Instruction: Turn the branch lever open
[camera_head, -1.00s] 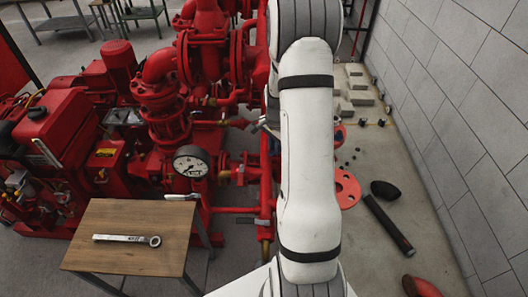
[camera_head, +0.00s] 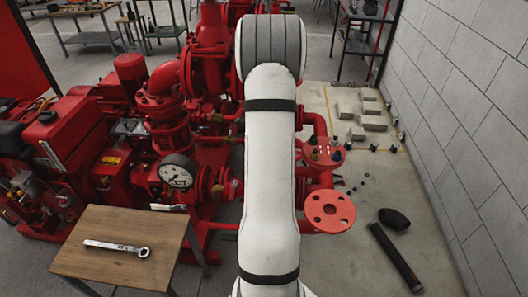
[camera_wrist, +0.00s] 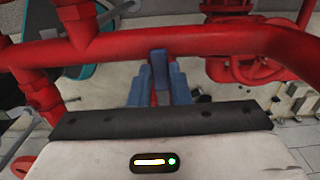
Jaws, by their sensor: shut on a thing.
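In the wrist view, my gripper (camera_wrist: 159,88) points at a red horizontal pipe (camera_wrist: 225,43). Its two blue-grey fingers are shut on a darker blue bar, which I take to be the branch lever (camera_wrist: 160,68). The bar stands up between the fingers and overlaps the pipe's lower edge. Its pivot and valve body are hidden. In the head view, my white arm covers the gripper and the lever.
The red pumpset (camera_head: 165,110) fills the left and middle. A wooden table (camera_head: 125,247) bears a wrench (camera_head: 116,247). A pressure gauge (camera_head: 176,171) faces forward. A red flange (camera_head: 329,210) stands right of my arm. Loose blocks and a black tube (camera_head: 394,255) lie near the wall.

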